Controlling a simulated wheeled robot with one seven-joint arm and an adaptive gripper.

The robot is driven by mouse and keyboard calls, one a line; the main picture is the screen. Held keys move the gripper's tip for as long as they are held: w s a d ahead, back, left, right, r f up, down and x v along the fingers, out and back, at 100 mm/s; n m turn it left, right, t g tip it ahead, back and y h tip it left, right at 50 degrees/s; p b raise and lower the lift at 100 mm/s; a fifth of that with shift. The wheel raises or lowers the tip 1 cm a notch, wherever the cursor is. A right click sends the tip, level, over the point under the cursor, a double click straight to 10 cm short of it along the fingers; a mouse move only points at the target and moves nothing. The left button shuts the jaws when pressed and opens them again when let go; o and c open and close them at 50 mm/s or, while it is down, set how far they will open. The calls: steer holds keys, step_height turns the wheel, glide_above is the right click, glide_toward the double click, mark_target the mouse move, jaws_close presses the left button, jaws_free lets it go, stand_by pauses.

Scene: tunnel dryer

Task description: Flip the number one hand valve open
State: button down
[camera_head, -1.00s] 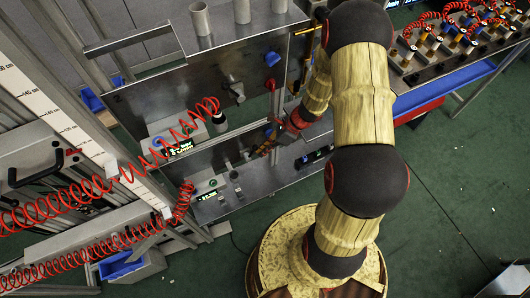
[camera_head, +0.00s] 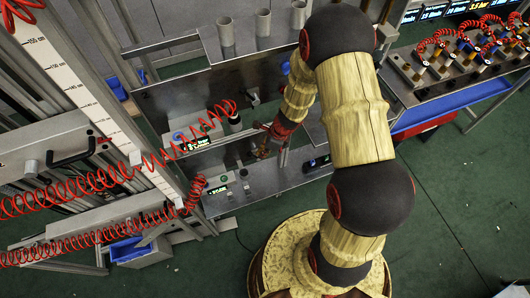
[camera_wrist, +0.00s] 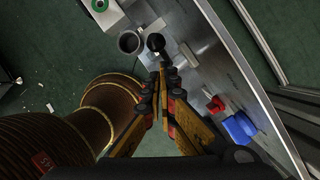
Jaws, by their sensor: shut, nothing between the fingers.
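My gripper (camera_head: 261,149) is low in front of the metal panel in the head view, partly covered by my wrist. In the wrist view my gripper (camera_wrist: 164,84) has its fingers together with nothing between them. A black round knob (camera_wrist: 155,42) lies just beyond the fingertips, apart from them as far as I can tell. A grey lever-like fitting (camera_head: 253,97) sits on the upright panel above my gripper in the head view. No number is readable on either part, so I cannot tell which is the number one hand valve.
A grey cup-like tube (camera_wrist: 130,42) stands beside the black knob. A red fitting (camera_wrist: 215,103) and a blue knob (camera_wrist: 240,128) are to the right of the fingers. Red coiled hoses (camera_head: 90,187) cross the left side.

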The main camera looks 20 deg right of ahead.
steer(key=shift+r, duration=0.1)
steer(key=shift+r+p, duration=0.75)
steer(key=v, duration=1.2)
stand_by(0.4)
